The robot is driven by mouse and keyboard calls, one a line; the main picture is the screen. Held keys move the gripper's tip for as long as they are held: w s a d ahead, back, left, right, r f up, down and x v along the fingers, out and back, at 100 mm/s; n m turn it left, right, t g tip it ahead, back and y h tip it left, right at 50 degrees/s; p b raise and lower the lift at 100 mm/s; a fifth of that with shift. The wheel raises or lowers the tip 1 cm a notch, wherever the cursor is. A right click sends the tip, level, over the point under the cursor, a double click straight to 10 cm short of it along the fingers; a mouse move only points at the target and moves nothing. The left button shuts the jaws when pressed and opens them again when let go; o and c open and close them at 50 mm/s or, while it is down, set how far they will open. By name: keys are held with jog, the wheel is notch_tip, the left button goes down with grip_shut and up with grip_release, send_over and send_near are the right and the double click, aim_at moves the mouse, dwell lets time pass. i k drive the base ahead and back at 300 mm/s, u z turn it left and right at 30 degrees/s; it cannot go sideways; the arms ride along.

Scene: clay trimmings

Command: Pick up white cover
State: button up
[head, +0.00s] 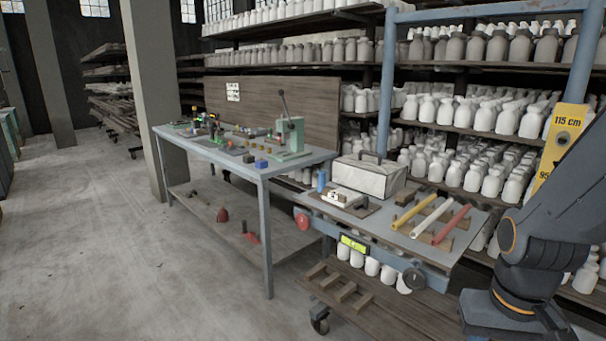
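A white, box-shaped cover (366,181) with grey marbling and a dark handle on top rests at the back of a wheeled cart. Its front and top show, and whether anything is under it cannot be seen. A small white piece (343,197) with brown parts sits in front of it on a dark board. My gripper is outside the picture. Only dark links of my arm show at the right edge, to the right of the cart and apart from the cover.
Yellow, white and red rods (418,212) lie right of the cover on the cart top. A blue cylinder (321,181) stands to its left. A workbench (263,174) with a green press (291,137) adjoins on the left. Shelves of white bottles rise behind. The left floor is clear.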

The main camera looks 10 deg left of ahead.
aim_at(380, 178)
jog(key=u, duration=0.9)
jog(key=k, duration=0.65)
jog(key=u, duration=0.9)
jog(key=i, duration=2.7)
jog(key=z, duration=1.25)
jog(key=i, duration=0.9)
jog(key=z, duration=0.9)
